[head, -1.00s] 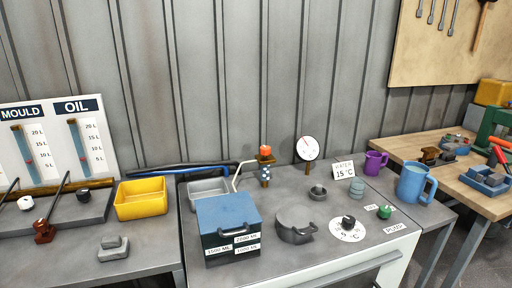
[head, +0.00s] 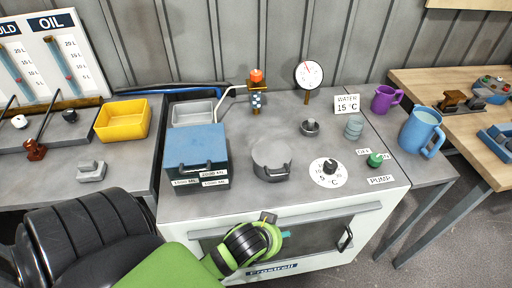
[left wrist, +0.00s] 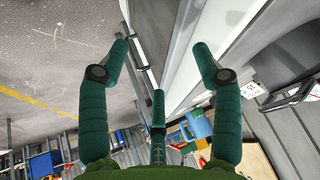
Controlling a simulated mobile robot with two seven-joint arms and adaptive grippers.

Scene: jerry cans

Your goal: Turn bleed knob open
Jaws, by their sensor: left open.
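No label reading "bleed" is legible. An orange-red knob (head: 257,75) sits upright on a brass fitting (head: 255,92) with a thin pipe at the back of the bench. A green knob (head: 375,160) sits by small OFF and ON labels and a PUMP label (head: 381,180) at the front right. A black dial knob (head: 330,167) stands on a white temperature scale. My left gripper (head: 284,236) is low in front of the cabinet, below the bench top and well apart from these knobs. Its teal fingers (left wrist: 161,48) are spread and empty in the left wrist view. My right gripper is not in view.
On the bench are a blue box (head: 197,145), a grey lidded pot (head: 271,150), a small grey knob (head: 310,127) and a round gauge (head: 309,74). A purple mug (head: 383,99) and blue jug (head: 419,128) stand at right. The cabinet handle (head: 346,238) sticks out in front.

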